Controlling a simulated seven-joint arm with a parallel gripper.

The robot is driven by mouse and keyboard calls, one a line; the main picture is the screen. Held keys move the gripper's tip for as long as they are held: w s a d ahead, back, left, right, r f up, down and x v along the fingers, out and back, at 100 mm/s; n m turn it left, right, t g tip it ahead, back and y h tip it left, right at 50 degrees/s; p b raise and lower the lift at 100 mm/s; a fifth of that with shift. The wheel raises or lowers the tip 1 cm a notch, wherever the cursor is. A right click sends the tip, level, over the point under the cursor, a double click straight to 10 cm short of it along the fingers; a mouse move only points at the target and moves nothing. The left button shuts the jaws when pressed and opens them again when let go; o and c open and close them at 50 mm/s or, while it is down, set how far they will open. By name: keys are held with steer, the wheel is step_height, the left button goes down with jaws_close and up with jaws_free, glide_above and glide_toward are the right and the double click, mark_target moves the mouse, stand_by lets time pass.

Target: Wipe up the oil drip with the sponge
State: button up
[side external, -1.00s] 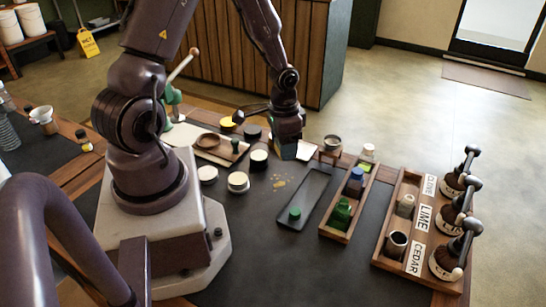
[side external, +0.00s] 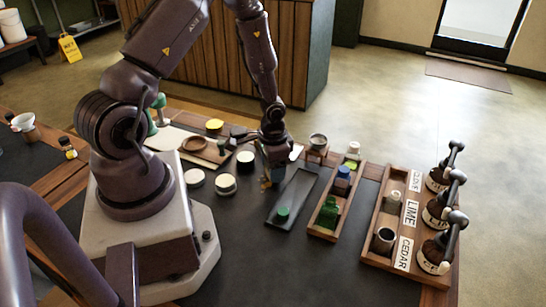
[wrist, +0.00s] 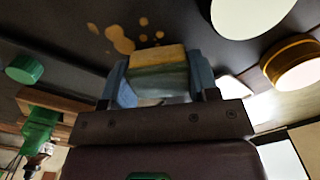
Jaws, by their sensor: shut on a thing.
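My gripper (wrist: 160,80) has blue fingers shut on a sponge with a yellow layer (wrist: 158,54) and a green layer. In the side external view my gripper (side external: 273,175) is low over the dark mat, beside the long dark tray's far end; the sponge is hard to make out there. The oil drip (wrist: 125,38), several tan spots on the dark surface, lies just past the sponge in the wrist view. In the side view only a bit of the oil drip (side external: 265,184) shows beside the fingers. I cannot tell whether the sponge touches the surface.
The dark tray (side external: 300,194) with a green cap (side external: 283,213) stands right of my gripper. Farther right are a wooden bottle crate (side external: 325,227) and the labelled pump rack (side external: 397,258). Round white-topped jars (side external: 226,183) stand to the left.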

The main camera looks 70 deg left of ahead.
mark_target(258, 197)
steer(key=s+d, duration=0.3)
steer(key=shift+s+d, duration=1.5)
steer(key=shift+w+a+r, duration=0.2)
steer(key=shift+w+a, duration=0.45)
steer(key=shift+w+a+f, duration=0.2)
steer(key=shift+w+a, duration=0.05)
steer(key=shift+w+a+r, duration=0.15)
steer(key=shift+w+a, duration=2.05)
steer(key=shift+a, duration=0.05)
steer(key=shift+s+d, duration=0.7)
steer(key=shift+d, duration=0.05)
steer(key=shift+s+d, duration=2.15)
steer(key=shift+w+a+f, duration=0.2)
steer(key=shift+w+a, duration=0.1)
steer(key=shift+w+a+r, duration=0.15)
steer(key=shift+w+a, duration=2.25)
steer(key=shift+a, duration=0.05)
steer(key=shift+s+d, duration=0.45)
steer(key=shift+d, duration=0.1)
steer(key=shift+s+d, duration=2.4)
steer(key=shift+s, duration=0.05)
step_height(258, 197, up, 8)
